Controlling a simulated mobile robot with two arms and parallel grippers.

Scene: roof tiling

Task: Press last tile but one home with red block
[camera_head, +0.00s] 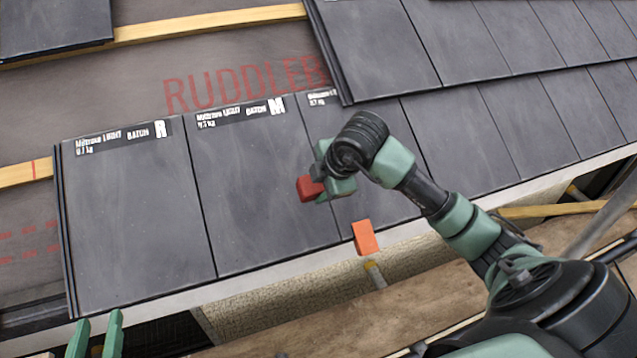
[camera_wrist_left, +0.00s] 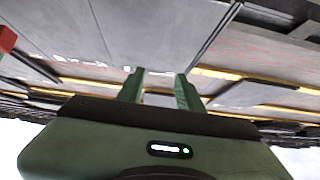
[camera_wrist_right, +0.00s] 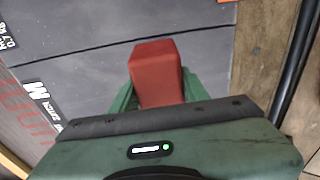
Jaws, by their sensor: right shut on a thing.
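My right gripper (camera_head: 318,180) is shut on the red block (camera_head: 307,189). The block is over the lower right part of the dark tile labelled M (camera_head: 262,190), near its seam with the tile to its right; I cannot tell whether it touches. The right wrist view shows the block (camera_wrist_right: 156,68) between the fingers, over dark tiles. Left of the M tile lies the end tile labelled R (camera_head: 135,220). My left gripper (camera_head: 95,338) is at the bottom left, below the R tile. The left wrist view shows its fingers (camera_wrist_left: 158,88) apart and empty.
An upper tile course (camera_head: 375,45) overlaps at the right.

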